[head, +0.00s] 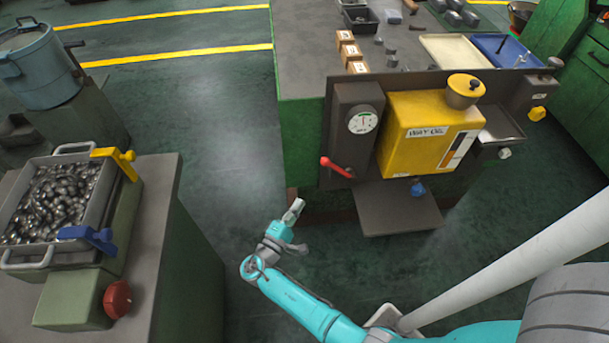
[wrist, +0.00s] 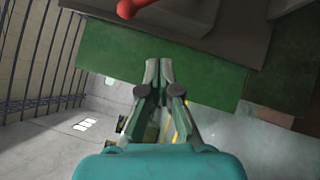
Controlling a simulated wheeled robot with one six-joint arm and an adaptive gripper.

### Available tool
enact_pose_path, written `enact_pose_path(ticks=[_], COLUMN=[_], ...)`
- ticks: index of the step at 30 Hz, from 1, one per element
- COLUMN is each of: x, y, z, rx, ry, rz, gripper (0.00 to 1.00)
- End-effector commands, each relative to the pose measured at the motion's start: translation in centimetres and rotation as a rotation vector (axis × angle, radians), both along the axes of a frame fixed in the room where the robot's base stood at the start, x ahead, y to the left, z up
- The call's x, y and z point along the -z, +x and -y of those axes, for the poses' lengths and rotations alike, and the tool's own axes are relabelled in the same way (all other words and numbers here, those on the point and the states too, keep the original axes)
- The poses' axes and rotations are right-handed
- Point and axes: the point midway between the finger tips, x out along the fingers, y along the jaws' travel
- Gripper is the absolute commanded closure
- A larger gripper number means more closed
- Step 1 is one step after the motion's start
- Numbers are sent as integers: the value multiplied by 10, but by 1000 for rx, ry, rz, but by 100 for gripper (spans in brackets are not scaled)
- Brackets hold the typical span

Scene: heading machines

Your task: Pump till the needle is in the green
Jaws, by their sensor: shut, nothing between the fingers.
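The pressure gauge (head: 363,122) is a white dial on a dark grey pump housing (head: 356,97) at the front of the green bench. Its needle is too small to read, and I cannot tell any green band. The pump lever with a red knob (head: 325,161) sticks out below the gauge, slanting to the left. The knob also shows at the top of the wrist view (wrist: 126,9). My gripper (head: 297,204) is shut and empty, below and left of the red knob and apart from it. In the wrist view my gripper (wrist: 160,62) has its fingers together.
A yellow oil tank (head: 409,145) stands right of the gauge, with a blue knob (head: 417,188) below it over a grey shelf (head: 395,222). A tray of metal parts (head: 90,150) with coloured handles stands on the left cabinet. The floor (head: 225,140) between is clear.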

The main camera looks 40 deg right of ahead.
Motion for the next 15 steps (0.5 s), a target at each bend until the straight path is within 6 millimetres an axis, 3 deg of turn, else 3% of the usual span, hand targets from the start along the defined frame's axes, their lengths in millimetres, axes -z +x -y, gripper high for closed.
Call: enact_pose_path(ticks=[3, 7, 15], x=[-17, -24, -33], y=[7, 10, 23], z=[-14, -15, 19], rx=[-34, -43, -40], ry=[-83, -115, -113], rz=[2, 4, 5], gripper=[100, 100, 100])
